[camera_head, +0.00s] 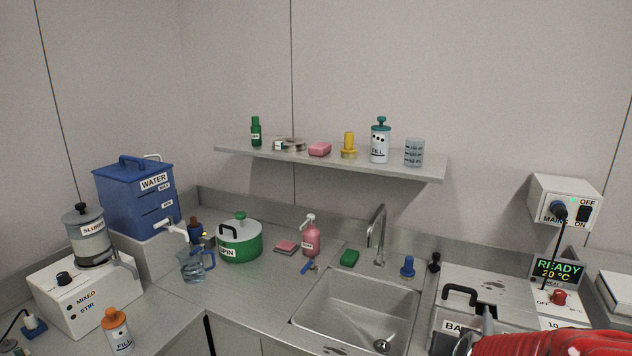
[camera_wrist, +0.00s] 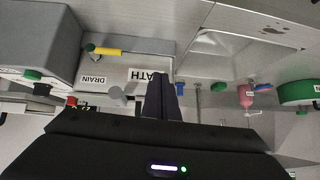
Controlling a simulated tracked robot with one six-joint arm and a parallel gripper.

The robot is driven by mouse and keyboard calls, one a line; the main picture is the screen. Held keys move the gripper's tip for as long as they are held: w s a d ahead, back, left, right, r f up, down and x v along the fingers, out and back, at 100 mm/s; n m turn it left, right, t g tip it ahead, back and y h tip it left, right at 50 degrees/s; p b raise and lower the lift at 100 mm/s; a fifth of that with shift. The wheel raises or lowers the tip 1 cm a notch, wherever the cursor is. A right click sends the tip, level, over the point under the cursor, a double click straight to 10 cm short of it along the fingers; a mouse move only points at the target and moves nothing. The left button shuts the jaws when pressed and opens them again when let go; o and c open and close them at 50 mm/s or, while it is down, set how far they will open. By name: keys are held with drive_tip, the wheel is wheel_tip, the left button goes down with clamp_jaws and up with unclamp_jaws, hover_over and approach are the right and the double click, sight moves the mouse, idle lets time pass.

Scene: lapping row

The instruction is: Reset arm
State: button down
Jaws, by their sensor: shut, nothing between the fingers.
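My gripper (camera_wrist: 162,78) shows in the wrist view with its two dark fingers together and nothing between them. It points toward the front of a unit with a BATH label (camera_wrist: 150,74) and a DRAIN label (camera_wrist: 93,80); I cannot tell the distance. In the head view only the red sleeve of my arm shows at the lower right, over the front of the bath (camera_head: 455,326); the gripper itself cannot be made out there.
The sink (camera_head: 358,305) with its tap (camera_head: 377,232) lies left of the bath. A shelf (camera_head: 330,161) with bottles and a beaker hangs above. A green SPIN pot (camera_head: 240,243), glass jug (camera_head: 192,267), blue WATER tank (camera_head: 137,200) and orange-capped FILL bottle (camera_head: 118,334) stand left.

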drive_tip(key=s+a+r+n+g+y, duration=0.1)
drive_tip(key=s+a+r, duration=0.2)
drive_tip(key=s+a, duration=0.2)
drive_tip(key=s+a+r+n+g+y, duration=0.1)
drive_tip(key=s+a+r, duration=0.3)
drive_tip(key=s, duration=0.4)
drive_tip(key=s+a+r+n+g+y, duration=0.1)
drive_tip(key=s+a+r+n, duration=0.2)
drive_tip(key=s+a, duration=0.3)
drive_tip(key=shift+s+a+r, duration=0.15)
drive_tip(key=shift+s+r, duration=0.15)
drive_tip(key=shift+s, duration=0.1)
